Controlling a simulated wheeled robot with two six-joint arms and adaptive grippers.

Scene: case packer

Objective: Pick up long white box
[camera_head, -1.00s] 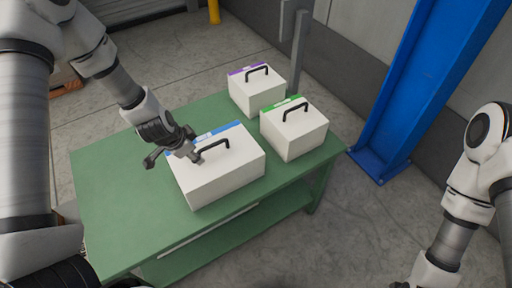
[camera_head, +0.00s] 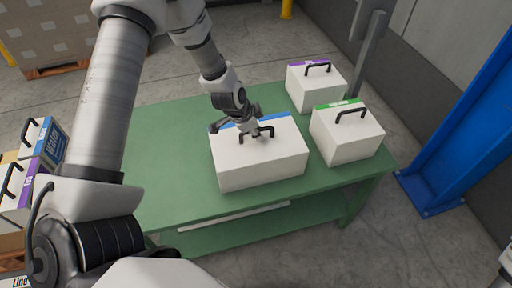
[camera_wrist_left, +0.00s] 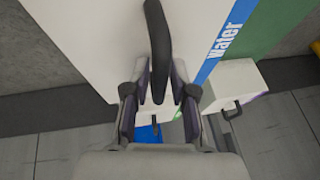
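The long white box (camera_head: 262,163) stands on the green table, with a blue stripe at its far edge and a black handle (camera_head: 257,132) on top. In the left wrist view the box (camera_wrist_left: 85,35) fills the upper left, and its blue stripe reads "Water". My left gripper (camera_head: 256,130) is at the handle from above. In the left wrist view the handle (camera_wrist_left: 158,50) lies between the two fingers of the left gripper (camera_wrist_left: 159,105), with gaps on both sides, so it is open around the handle.
A white box with a purple stripe (camera_head: 315,90) and one with a green stripe (camera_head: 347,135) stand to the right on the green table (camera_head: 170,150). A blue post (camera_head: 460,130) rises at right. More handled boxes (camera_head: 38,145) stand at far left.

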